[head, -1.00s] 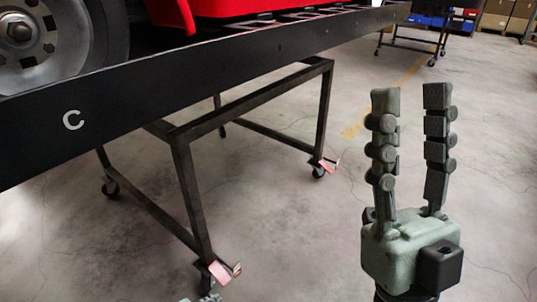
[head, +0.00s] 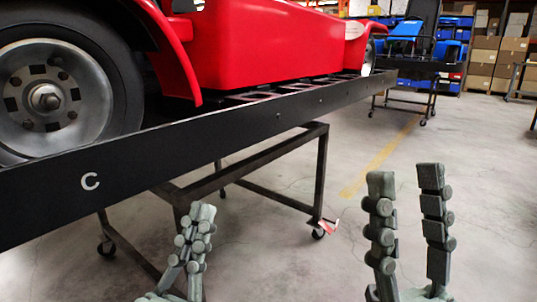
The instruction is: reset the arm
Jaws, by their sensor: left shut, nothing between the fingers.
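My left gripper (head: 202,214) is at the bottom, left of centre, pointing up. Its two grey-green fingers meet at the tips with nothing between them. It appears in front of a leg of the kart stand (head: 210,158). My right gripper (head: 405,178) is at the bottom right, also pointing up. Its fingers stand wide apart and nothing is between them. Both gripper bases are mostly cut off by the bottom edge, and the arms behind them are hidden.
A red kart (head: 265,50) with a large wheel (head: 50,95) sits on the black stand, marked C, across the left and middle. A second stand (head: 425,68) with a blue kart is farther back. Boxes (head: 490,52) fill shelves behind. Concrete floor (head: 490,160) is clear at right.

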